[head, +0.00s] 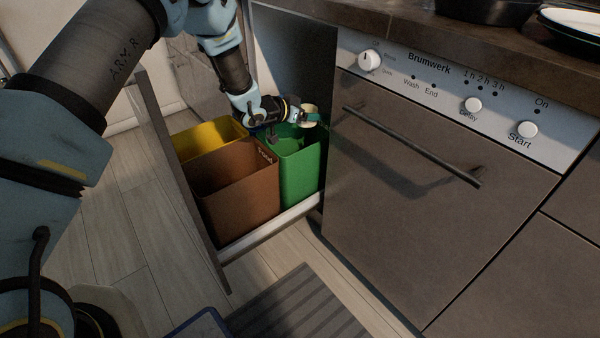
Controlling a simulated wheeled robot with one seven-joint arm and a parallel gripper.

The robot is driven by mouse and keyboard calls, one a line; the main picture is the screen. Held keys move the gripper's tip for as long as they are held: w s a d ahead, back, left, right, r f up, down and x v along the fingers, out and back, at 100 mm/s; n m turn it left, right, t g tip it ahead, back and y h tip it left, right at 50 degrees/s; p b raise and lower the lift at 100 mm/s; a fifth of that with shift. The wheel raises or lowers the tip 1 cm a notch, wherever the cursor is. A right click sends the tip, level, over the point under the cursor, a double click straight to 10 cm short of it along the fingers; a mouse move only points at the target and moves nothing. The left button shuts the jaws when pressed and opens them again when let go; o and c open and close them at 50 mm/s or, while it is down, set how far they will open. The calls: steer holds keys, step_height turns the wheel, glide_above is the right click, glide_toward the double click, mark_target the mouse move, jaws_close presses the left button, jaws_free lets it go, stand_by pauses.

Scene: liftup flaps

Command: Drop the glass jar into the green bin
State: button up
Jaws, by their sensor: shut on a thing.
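The green bin (300,175) stands in a pulled-out drawer, at its right end beside the cabinet opening. My gripper (300,115) is over the top of the green bin, reaching in from the upper left. It is shut on the glass jar (309,112), which shows as a small, pale rounded shape with green at the gripper's tip. The jar is small and partly hidden by the fingers. I cannot tell whether its lower part is below the bin's rim.
A brown bin (235,195) and a yellow bin (205,138) share the drawer. The drawer front (180,180) stands out to the left. A dishwasher (440,160) is close on the right, under the worktop (410,35). A striped mat (300,305) lies on the floor.

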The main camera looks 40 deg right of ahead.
steer(key=o, duration=1.4)
steer(key=shift+o, duration=0.2)
steer(key=shift+a, duration=0.1)
steer(key=p+v, duration=0.1)
steer(key=v, duration=0.9)
steer(key=shift+a, duration=0.3)
steer(key=shift+w+r, duration=0.1)
steer(key=shift+r, duration=0.05)
